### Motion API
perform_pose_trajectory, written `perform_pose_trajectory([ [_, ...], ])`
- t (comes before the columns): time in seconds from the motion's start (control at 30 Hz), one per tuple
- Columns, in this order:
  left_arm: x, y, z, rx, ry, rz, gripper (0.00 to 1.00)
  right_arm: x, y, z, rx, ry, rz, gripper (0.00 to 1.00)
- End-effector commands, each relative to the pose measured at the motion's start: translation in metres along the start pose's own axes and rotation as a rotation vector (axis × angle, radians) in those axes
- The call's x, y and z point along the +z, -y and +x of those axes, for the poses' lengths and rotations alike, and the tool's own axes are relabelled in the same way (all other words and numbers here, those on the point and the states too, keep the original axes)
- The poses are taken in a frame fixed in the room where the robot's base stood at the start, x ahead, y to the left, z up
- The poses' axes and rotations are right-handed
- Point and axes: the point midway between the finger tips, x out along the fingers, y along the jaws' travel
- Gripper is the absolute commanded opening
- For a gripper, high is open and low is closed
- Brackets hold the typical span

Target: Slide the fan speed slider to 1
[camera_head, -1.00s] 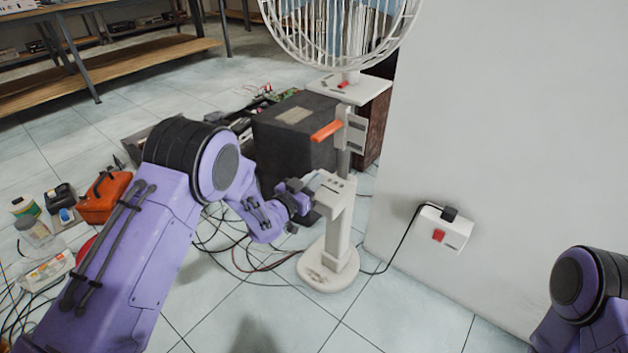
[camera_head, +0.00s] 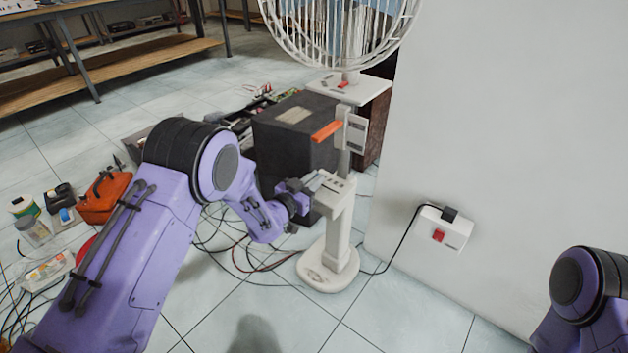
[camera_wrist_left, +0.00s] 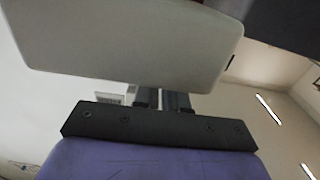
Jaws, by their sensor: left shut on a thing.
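The white stand fan (camera_head: 340,40) stands on the floor, with a round cage at the top and a round base (camera_head: 328,268). Its control box (camera_head: 338,190) sits part-way up the pole, with small dark controls on its top. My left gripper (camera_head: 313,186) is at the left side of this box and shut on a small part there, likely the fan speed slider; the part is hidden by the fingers. In the left wrist view a pale smooth housing (camera_wrist_left: 130,45) fills the top, and the fingers (camera_wrist_left: 165,98) reach behind it. The slider's setting cannot be read. My right gripper is out of view.
An orange-handled part (camera_head: 326,131) sticks out from the pole above the box. A dark box (camera_head: 292,130) stands behind. A white wall socket (camera_head: 443,230) feeds a black cable. Cables and an orange toolbox (camera_head: 104,195) lie on the floor at left.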

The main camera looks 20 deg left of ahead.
Motion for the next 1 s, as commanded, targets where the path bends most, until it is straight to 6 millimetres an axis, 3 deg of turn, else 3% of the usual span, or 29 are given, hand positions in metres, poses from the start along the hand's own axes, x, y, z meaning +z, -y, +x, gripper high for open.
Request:
perform_pose_trajectory([
  [0.43, -0.003, -0.001, 0.002, 0.0, -0.008, 0.0, 0.0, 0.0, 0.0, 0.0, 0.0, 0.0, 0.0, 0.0],
  [0.63, -0.005, -0.02, 0.002, 0.003, -0.007, 0.0, 0.0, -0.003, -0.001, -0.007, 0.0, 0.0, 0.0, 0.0],
  [0.87, -0.004, -0.021, 0.002, 0.001, -0.009, 0.001, 0.0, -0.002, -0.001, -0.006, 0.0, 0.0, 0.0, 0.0],
  [0.9, -0.004, -0.02, 0.002, 0.001, -0.009, 0.001, 0.18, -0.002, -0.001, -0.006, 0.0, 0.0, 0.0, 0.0],
  [0.97, -0.004, -0.02, 0.002, 0.001, -0.009, 0.001, 0.38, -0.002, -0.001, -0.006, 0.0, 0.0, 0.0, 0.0],
  [1.0, -0.003, -0.02, 0.002, 0.001, -0.008, 0.001, 0.38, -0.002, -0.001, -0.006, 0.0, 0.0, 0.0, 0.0],
])
